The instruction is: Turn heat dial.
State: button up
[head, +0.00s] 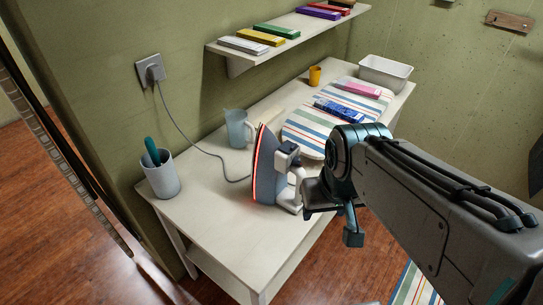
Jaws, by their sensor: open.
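A grey and white iron (275,172) stands upright on its heel on the white table (215,225), its soleplate facing left with a red-orange edge. Its white handle is on the right side, towards my gripper. A grey part (287,153) sits near the top of the iron, but I cannot tell whether it is the heat dial. My gripper (329,224) is open, just right of the iron's handle, with nothing seen between its fingers. The gap between the near finger and the handle looks very small; I cannot tell whether they touch.
The iron's cord runs to a wall socket (150,70). A cup with a teal-handled tool (160,175) and a pale blue jug (239,128) stand left of the iron. A striped ironing pad (305,130) lies behind. A shelf (300,35) overhangs the table's back. The table's front left is clear.

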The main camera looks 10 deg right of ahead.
aim_at(296, 162)
jog(key=u, duration=0.05)
jog(key=k, duration=1.1)
jog(key=z, duration=0.7)
jog(key=i, duration=0.9)
jog(key=u, duration=0.4)
